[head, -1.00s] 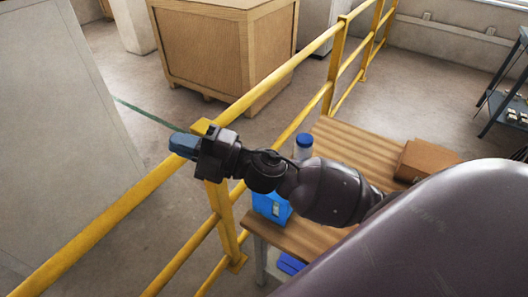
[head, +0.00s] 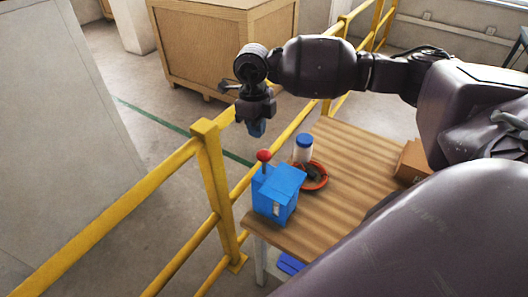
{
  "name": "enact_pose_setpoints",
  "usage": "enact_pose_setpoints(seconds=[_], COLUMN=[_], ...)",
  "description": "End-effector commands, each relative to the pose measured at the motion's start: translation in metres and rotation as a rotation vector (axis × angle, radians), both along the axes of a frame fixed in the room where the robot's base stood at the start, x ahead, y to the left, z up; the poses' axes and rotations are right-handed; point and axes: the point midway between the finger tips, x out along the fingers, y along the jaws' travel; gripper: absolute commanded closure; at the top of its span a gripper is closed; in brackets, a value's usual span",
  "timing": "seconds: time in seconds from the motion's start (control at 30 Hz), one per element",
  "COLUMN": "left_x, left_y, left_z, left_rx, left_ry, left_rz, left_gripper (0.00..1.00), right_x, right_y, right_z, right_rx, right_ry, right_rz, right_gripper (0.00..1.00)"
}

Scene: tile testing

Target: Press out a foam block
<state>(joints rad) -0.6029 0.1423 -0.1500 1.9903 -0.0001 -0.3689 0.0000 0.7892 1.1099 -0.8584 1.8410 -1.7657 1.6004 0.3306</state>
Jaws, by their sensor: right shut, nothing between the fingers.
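A blue box-shaped device (head: 284,192) stands on the near left corner of the wooden table. A lever with a red ball knob (head: 264,155) sticks up from its left side. My right gripper (head: 256,130) points down above and slightly left of the knob, with a visible gap in the picture. Its blue fingertips are shut and hold nothing. I cannot make out a foam block. My left gripper is not in view.
On the wooden table (head: 352,160), a red-orange dish (head: 323,181) with dark contents and a white jar with blue lid (head: 304,148) stand beside the device. A cardboard box (head: 411,161) lies right. A yellow railing (head: 206,165) runs along the left.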

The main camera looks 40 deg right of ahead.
Motion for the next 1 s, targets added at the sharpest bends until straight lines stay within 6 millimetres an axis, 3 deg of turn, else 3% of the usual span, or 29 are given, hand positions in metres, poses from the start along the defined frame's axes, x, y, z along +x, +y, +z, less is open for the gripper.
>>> enact_pose_setpoints(seconds=[0.13, 0.57, 0.77, 1.0], left_x=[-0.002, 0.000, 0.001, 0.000], left_y=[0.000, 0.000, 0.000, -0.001], left_z=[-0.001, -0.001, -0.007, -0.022], left_rx=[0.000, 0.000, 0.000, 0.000], left_ry=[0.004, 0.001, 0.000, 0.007], left_rz=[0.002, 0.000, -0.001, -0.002], left_gripper=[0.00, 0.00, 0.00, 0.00], right_x=[0.003, 0.002, 0.001, -0.001], right_y=[-0.015, -0.015, -0.015, -0.016], right_z=[0.006, 0.004, -0.007, -0.033], right_rx=[-0.066, -0.067, -0.067, -0.066], right_ry=[0.004, 0.005, 0.007, 0.008], right_rz=[-0.011, -0.011, -0.011, -0.010], right_gripper=[1.00, 1.00, 1.00, 1.00])
